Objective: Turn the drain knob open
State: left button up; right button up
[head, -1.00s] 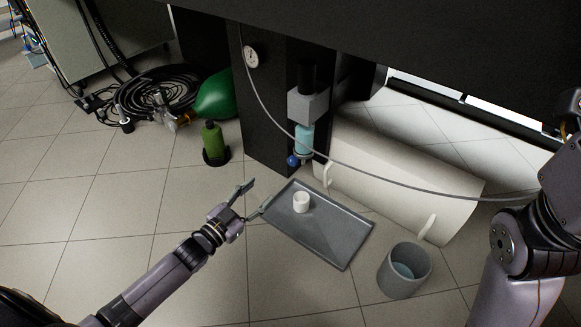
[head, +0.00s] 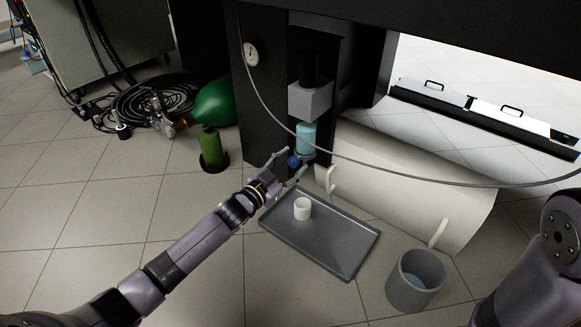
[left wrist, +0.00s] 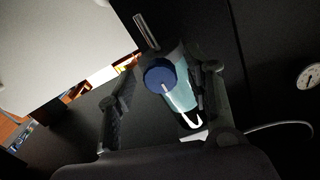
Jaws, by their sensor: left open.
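The drain knob (head: 293,161) is a small blue round knob low on the front of a light-blue bowl (head: 306,137), under a grey block on the dark column. In the left wrist view the blue knob (left wrist: 160,76) shows with a pale mark on its face, in front of the light-blue bowl (left wrist: 181,98). My left gripper (head: 288,162) is open, its fingers at either side of the knob in the head view. In the left wrist view the open fingers (left wrist: 165,85) stand apart from the knob. I cannot tell the remaining depth. My right gripper is out of view.
A grey tray (head: 333,257) with a white cup (head: 302,209) lies on the floor below. A grey bucket (head: 414,284) stands to its right. A white rounded casing (head: 420,190) and a grey hose (head: 420,178) are right of the column. A green bottle (head: 211,148) stands left.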

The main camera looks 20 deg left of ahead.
pick_arm(q)
grip_shut()
dwell(0.6)
